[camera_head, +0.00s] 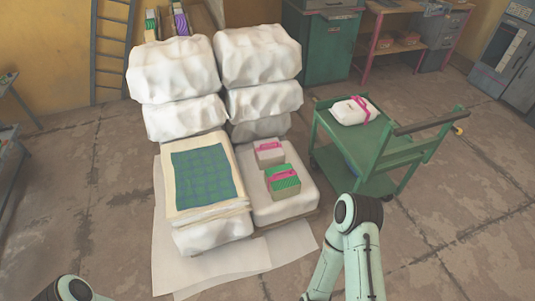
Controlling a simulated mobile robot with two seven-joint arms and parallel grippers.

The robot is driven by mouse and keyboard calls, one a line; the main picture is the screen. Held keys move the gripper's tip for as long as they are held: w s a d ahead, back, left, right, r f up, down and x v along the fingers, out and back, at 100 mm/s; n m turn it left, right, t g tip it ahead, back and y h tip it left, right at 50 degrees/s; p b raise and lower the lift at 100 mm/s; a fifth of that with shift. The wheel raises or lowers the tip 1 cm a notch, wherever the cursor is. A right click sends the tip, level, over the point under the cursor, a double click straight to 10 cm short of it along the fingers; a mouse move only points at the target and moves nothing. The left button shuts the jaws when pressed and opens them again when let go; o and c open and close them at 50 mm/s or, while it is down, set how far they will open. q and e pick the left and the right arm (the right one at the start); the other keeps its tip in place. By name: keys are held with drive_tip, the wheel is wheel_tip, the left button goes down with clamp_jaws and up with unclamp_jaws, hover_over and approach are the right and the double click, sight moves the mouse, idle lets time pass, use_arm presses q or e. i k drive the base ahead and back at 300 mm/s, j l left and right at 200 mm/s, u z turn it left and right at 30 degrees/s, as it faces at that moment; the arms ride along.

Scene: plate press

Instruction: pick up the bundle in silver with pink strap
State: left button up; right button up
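A small silver-grey bundle with a pink strap (269,153) lies on a white wrapped bale (283,209) in the right stack. A green bundle with a pink strap (283,183) lies close in front of it on the same bale. A white bundle with a pink strap (353,112) lies on the green cart. Parts of my two arms show at the bottom of the head view, but neither gripper is in view.
Tall white bales (258,55) stand behind the small bundles. A folded green-blue cloth (200,172) lies on the left stack. The green cart (376,146) stands to the right, with its handle extending right. A white sheet (178,268) covers the floor under the stacks.

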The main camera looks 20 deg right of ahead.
sight(269, 153)
drive_tip(key=u, duration=0.4)
drive_tip(key=l+u, duration=0.35)
drive_tip(key=l, duration=0.15)
drive_tip(key=l+u, duration=0.4)
drive_tip(key=l, duration=0.15)
drive_tip(key=l+u, duration=0.2)
drive_tip(key=l, duration=0.95)
drive_tip(key=i+l, duration=0.2)
drive_tip(key=l, duration=0.15)
drive_tip(key=i+l, duration=0.15)
drive_tip(key=l, duration=0.15)
